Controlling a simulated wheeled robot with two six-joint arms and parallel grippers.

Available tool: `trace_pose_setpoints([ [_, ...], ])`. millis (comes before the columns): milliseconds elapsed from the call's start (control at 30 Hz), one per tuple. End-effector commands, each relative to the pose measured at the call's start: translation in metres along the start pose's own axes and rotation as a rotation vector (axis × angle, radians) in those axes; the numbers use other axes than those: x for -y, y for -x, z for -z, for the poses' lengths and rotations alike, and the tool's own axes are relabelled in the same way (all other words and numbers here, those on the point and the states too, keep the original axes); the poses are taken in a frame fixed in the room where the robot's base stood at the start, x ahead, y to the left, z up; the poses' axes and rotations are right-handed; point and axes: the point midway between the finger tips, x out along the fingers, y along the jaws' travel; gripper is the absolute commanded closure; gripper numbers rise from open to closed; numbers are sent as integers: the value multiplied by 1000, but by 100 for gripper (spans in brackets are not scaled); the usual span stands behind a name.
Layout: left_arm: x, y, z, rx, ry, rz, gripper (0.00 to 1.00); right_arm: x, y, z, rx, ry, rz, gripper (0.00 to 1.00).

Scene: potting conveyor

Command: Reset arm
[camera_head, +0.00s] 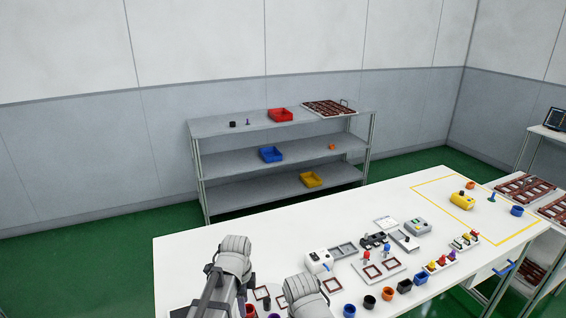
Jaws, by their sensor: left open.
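My left gripper (270,273) shows at the bottom, left of centre, over the near part of the white table (190,262). Its two grey ribbed fingers stand wide apart, and nothing is seen between them but table and small parts. The gripper hides part of the table's near left area. My right gripper is not in view.
A grey shelf (230,125) with coloured bins stands behind. The table's far left is clear.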

Motion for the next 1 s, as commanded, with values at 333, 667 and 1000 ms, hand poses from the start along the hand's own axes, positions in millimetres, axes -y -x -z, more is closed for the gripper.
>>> trace_pose_setpoints([
  [333,-45,2,-37,-11,924,22,55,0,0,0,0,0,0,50],
  [667,-68,3,-54,-26,1442,31,55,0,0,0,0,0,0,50],
  [1000,-95,3,-2,41,1406,20,55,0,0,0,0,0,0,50],
])
